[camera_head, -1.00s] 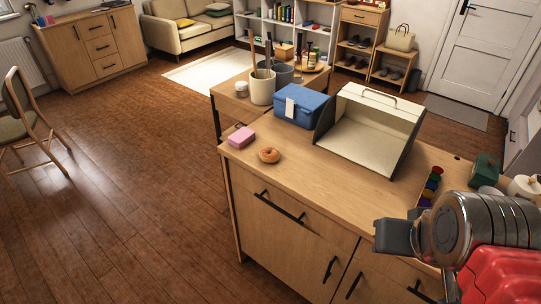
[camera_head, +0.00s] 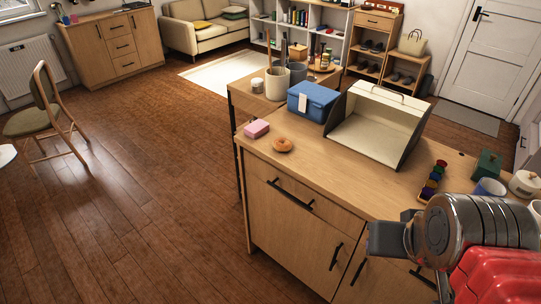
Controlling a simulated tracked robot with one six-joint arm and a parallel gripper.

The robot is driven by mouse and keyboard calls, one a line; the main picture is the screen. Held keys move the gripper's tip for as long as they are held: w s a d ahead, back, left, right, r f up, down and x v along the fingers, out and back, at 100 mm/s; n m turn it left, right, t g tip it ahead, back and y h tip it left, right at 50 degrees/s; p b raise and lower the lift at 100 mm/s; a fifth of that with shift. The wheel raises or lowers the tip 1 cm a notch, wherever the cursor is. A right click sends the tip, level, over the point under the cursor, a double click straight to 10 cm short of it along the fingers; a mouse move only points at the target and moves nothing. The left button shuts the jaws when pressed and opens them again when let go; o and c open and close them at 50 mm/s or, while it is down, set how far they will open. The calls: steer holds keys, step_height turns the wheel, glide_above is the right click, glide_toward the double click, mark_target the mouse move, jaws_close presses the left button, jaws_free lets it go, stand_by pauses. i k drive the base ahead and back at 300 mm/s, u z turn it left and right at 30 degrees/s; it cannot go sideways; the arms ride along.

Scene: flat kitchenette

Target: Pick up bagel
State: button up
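The bagel (camera_head: 283,145) is a small golden-brown ring. It lies flat on the wooden counter (camera_head: 310,168) near its left front edge, just right of a pink sponge-like block (camera_head: 256,129). My gripper (camera_head: 385,239) is at the lower right, in front of the counter and well apart from the bagel. It is seen from the side as a grey block at the end of the arm, and its fingertips cannot be told apart. Nothing is visible in it.
A blue box (camera_head: 313,101) and an open cream bread bin (camera_head: 376,125) stand behind the bagel. A utensil crock (camera_head: 277,83) is farther back. A row of coloured pieces (camera_head: 434,181) and a dark green box (camera_head: 487,165) are at the right.

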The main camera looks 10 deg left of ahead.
mark_target(282, 144)
steer(key=u, duration=0.45)
steer(key=k, duration=1.1)
steer(key=u, duration=0.7)
steer(key=i, duration=0.55)
steer(key=u, duration=0.45)
steer(key=i, duration=1.45)
steer(key=z, duration=0.8)
steer(key=i, duration=0.35)
steer(key=z, duration=0.15)
